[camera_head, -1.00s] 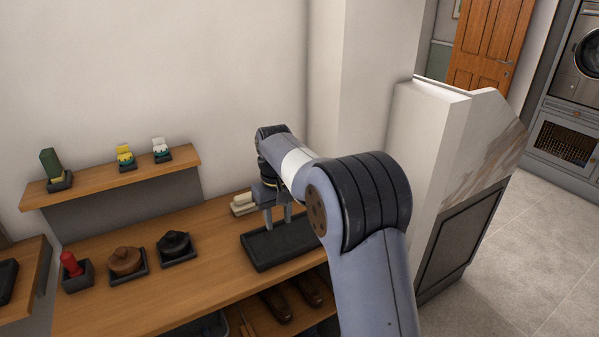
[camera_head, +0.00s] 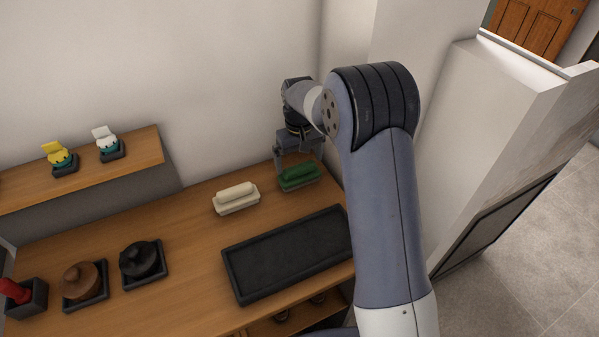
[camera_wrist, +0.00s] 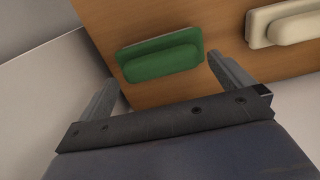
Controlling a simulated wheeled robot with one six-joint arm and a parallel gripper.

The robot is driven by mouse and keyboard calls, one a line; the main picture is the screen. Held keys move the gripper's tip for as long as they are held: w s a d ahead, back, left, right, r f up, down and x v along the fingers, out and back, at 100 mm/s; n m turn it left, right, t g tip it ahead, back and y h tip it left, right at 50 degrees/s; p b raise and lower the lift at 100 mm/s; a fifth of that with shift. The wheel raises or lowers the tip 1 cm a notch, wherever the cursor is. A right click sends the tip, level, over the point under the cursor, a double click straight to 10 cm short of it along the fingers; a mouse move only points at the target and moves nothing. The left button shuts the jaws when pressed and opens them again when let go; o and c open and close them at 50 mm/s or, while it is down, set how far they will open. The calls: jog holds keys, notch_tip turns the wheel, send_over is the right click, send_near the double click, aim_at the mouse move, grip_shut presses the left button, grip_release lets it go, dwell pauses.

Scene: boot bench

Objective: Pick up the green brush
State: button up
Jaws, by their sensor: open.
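The green brush (camera_head: 299,177) lies on the wooden bench top near its back right corner. In the wrist view the green brush (camera_wrist: 161,56) lies just beyond the fingertips, roughly between the lines of the two fingers. My gripper (camera_head: 298,160) is over the brush in the head view, partly hiding it. In the wrist view my gripper (camera_wrist: 162,68) has its fingers wide apart, with nothing between them. I cannot tell its exact height above the brush.
A cream brush (camera_head: 236,198) lies left of the green one, also in the wrist view (camera_wrist: 290,22). A black tray (camera_head: 290,255) is in front. Black (camera_head: 143,262) and brown (camera_head: 83,283) lidded items stand at the left. A white wall (camera_head: 455,120) stands right.

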aim_at(300, 166)
notch_tip(300, 166, down, 2)
jog(key=shift+f, duration=0.1)
jog(key=c, duration=0.8)
jog(key=shift+o, duration=0.2)
notch_tip(300, 166, up, 10)
jog(key=b, duration=0.1)
jog(key=o, duration=0.4)
jog(key=shift+c, duration=1.3)
jog(key=shift+s, duration=0.1)
